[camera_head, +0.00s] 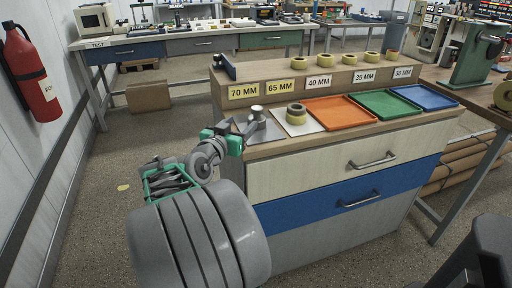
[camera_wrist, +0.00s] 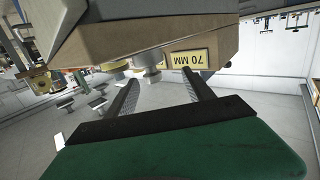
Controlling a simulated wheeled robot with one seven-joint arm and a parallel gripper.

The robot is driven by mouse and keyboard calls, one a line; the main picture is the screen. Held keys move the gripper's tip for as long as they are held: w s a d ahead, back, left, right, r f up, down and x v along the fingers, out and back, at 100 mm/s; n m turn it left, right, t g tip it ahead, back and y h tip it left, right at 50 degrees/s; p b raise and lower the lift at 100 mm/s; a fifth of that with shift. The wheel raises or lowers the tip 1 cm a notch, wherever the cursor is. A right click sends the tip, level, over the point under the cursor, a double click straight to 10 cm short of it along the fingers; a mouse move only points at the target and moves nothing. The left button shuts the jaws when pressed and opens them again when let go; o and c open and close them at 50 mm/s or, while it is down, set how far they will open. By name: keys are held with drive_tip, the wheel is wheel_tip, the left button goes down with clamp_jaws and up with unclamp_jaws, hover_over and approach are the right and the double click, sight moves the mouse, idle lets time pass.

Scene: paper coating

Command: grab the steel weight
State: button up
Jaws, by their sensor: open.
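The steel weight (camera_head: 257,113) is a small grey cylinder with a wider top. It stands on a grey metal plate (camera_head: 265,131) at the left end of the cabinet top, below the 70 MM label. My gripper (camera_head: 240,136) is beside that end of the cabinet, just left of and nearer than the weight. In the wrist view the gripper (camera_wrist: 163,86) is open, with nothing between its two dark fingers. The weight (camera_wrist: 150,62) appears beyond the fingertips, between their lines and nearer the left finger, apart from both.
Orange (camera_head: 341,112), green (camera_head: 387,104) and blue (camera_head: 425,97) trays follow. The raised ledge (camera_head: 330,74) with size labels and several rolls stands behind. A red extinguisher (camera_head: 32,75) hangs left.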

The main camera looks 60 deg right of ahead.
sight(254, 111)
drive_tip(key=shift+s+d+r+m+g+h, duration=0.15)
drive_tip(key=shift+s+d+r+g+h, duration=0.1)
drive_tip(key=shift+s+d, duration=0.35)
drive_tip(key=shift+s+d+r+m+g+h, duration=0.15)
drive_tip(key=shift+s+d+h, duration=0.15)
drive_tip(key=shift+d, duration=0.35)
drive_tip(key=d, duration=0.6)
drive_tip(key=shift+w+d+r, duration=0.2)
drive_tip(key=shift+d, duration=0.05)
drive_tip(key=shift+c, duration=0.2)
clamp_jaws()
drive_tip(key=shift+r, duration=0.2)
